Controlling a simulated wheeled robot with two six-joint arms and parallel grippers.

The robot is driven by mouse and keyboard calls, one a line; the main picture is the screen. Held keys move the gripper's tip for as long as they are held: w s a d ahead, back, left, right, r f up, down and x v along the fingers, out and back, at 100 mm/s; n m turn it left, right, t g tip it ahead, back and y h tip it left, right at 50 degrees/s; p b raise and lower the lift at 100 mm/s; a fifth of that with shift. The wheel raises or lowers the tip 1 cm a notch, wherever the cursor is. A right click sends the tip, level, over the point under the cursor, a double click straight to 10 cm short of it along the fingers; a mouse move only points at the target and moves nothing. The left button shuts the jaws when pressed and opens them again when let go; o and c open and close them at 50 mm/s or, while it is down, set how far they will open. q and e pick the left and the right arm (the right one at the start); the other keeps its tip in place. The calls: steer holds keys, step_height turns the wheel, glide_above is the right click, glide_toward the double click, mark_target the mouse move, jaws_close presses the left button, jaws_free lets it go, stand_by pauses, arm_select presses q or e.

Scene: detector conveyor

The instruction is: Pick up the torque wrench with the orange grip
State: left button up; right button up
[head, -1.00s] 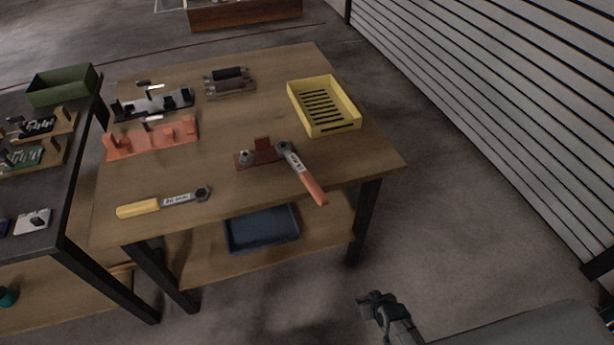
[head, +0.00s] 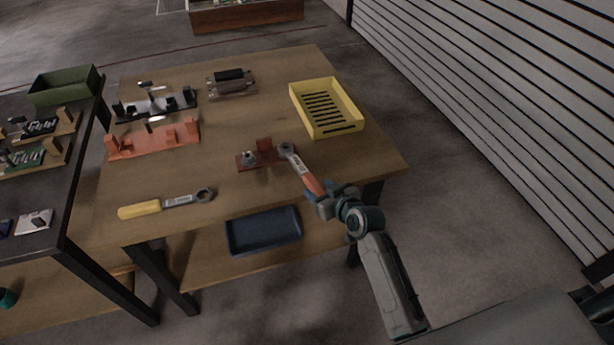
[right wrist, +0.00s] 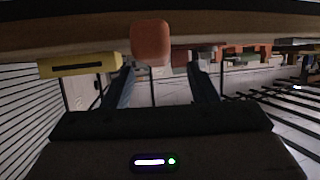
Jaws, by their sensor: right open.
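The torque wrench with the orange grip (head: 311,184) lies on the wooden table, its metal head (head: 287,149) on a dark red fixture (head: 250,160) and its grip pointing toward the near right edge. My right gripper (head: 333,195) is at the end of that grip and partly covers it in the head view. In the right wrist view, the fingers (right wrist: 161,78) are spread, and the rounded end of the orange grip (right wrist: 150,42) shows ahead between them. I cannot tell whether they touch it. My left gripper is not in view.
A wrench with a yellow grip (head: 140,210) lies at the table's front left. A yellow slotted tray (head: 352,128) stands at the right, also in the right wrist view (right wrist: 80,66). An orange fixture (head: 150,145) stands farther left. A blue bin (head: 262,248) sits on the lower shelf.

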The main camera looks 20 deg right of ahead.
mark_target(312, 180)
steer(key=shift+w+a+p, duration=0.1)
steer(key=shift+w+p, duration=0.2)
steer(key=shift+w, duration=0.25)
steer(key=shift+r+p+x, duration=0.2)
steer(key=shift+p+x, duration=0.5)
steer(key=shift+x, duration=1.6)
steer(key=shift+c, duration=0.4)
steer(key=shift+r, duration=0.1)
jaws_close()
